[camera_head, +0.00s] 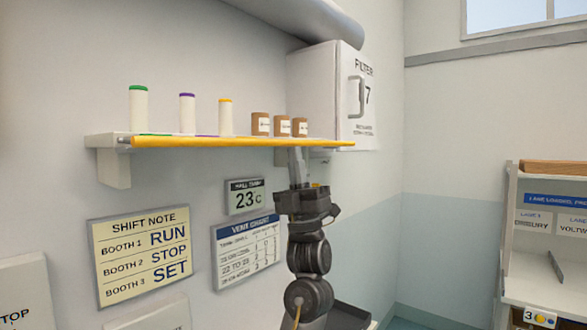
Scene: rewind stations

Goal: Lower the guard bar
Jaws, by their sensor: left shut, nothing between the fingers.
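A long yellow bar (225,142), which looks like the guard bar, runs level along the front edge of a white wall shelf (117,168). My left gripper (297,158) points up with its fingers shut and empty, just under the right part of the bar. Its fingertips overlap the bar's lower edge in the picture; I cannot tell whether they touch it. My right gripper is out of view.
Spools (187,114) and several brown containers (260,124) stand on the shelf. A white filter cabinet (315,85) is right of it. Signs (142,255) hang below. A loaded rack (540,230) stands at the far right.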

